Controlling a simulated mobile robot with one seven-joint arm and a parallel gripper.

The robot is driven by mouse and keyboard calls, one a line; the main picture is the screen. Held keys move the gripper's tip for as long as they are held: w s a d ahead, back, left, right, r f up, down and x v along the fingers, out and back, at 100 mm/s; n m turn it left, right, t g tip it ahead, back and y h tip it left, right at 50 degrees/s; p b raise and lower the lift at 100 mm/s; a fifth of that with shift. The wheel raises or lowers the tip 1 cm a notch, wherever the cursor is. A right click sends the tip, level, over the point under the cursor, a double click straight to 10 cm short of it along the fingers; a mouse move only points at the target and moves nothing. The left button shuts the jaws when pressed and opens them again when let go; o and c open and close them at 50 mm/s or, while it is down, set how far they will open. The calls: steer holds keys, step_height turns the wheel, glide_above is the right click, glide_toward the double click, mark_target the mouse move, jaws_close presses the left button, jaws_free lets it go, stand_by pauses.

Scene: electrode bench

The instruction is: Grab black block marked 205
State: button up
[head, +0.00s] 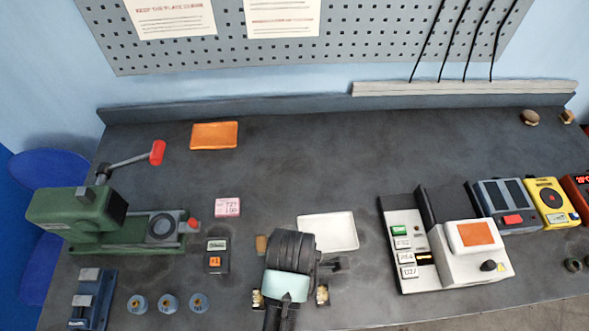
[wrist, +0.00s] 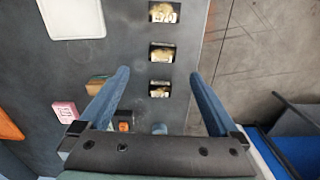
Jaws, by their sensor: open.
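Several small black blocks with pale, gold-marked tops stand in a row in the wrist view: a near one (wrist: 160,87), a middle one (wrist: 162,52) and a far one (wrist: 163,12). The far one's label looks like 470. I cannot read 205 on any of them. In the head view, one black block (head: 257,299) shows left of my wrist and another (head: 321,294) right of it. My gripper (wrist: 158,76) is open and empty above the row, with the near block between its blue fingers in the picture. In the head view my arm hides the fingers.
A white tray (head: 328,231), a wooden block (head: 262,244), a pink block (head: 228,207) and a black box with an orange button (head: 216,257) are close by. A green press (head: 85,220) stands left, a white device (head: 470,250) right. The bench's front edge is near.

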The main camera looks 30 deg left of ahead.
step_height(320, 180, down, 4)
steer(key=shift+r, duration=0.1)
steer(key=shift+s+d+f+p, duration=0.15)
steer(key=shift+f+p, duration=0.25)
steer(key=shift+f, duration=0.9)
steer(key=shift+d+f+p, duration=0.1)
steer(key=shift+f+p, duration=0.25)
steer(key=shift+f, duration=0.95)
steer(key=shift+c, duration=0.3)
jaws_close()
